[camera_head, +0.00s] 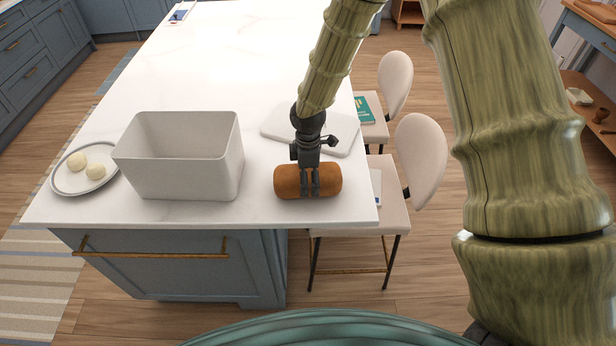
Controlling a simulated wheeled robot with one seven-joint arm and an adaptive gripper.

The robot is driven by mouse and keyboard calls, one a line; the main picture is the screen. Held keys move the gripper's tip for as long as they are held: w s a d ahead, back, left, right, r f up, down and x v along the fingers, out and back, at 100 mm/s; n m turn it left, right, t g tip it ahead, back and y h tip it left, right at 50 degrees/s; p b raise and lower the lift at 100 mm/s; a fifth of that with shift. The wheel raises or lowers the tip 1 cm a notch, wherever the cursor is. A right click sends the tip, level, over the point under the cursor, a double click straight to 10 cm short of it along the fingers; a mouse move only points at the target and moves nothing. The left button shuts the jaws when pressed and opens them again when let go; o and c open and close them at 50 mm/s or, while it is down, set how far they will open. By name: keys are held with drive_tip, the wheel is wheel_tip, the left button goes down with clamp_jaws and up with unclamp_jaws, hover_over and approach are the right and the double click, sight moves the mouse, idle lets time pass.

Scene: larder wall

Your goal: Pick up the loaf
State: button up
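The loaf (287,182) is a brown, rounded cylinder lying sideways on the white island counter, near its front right corner. My gripper (309,188) is at the loaf from above, pointing down, with its dark fingers in front of the loaf's middle. Both fingers show a small gap between them. The far side of the loaf is hidden behind the fingers, so I cannot tell whether they press on it. The loaf appears to rest on the counter.
A grey-white open bin (185,178) stands left of the loaf. A plate (70,188) with pale round items is further left. A white board (345,143) lies behind my gripper. Chairs (420,160) stand to the right. The counter's back is mostly clear.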

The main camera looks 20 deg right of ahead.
drive_tip(key=shift+f, duration=0.45)
drive_tip(key=c, duration=1.2)
drive_tip(key=shift+w+r, duration=0.1)
drive_tip(key=shift+r, duration=0.1)
